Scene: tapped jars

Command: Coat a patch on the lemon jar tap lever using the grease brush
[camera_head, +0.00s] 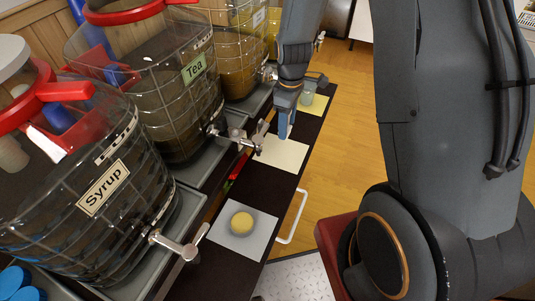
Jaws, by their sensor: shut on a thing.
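My gripper (287,122) points down over the dark counter strip, above a pale square mat. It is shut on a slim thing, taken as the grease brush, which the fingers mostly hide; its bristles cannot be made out. A yellow jar (273,20) at the back, partly hidden by my arm, looks like the lemon jar, but I cannot read its label. A metal tap (320,39) shows at the far end, right of my arm. I cannot tell whether its lever bears any grease.
Jars labelled Syrup (105,188) and Tea (193,68) stand at left, with an amber jar (238,50) beyond. Their taps, including the Tea tap (238,138), stick out over the strip. A white mat (262,222) holds a round yellow thing (241,222). A small clear container (307,98) stands farther back.

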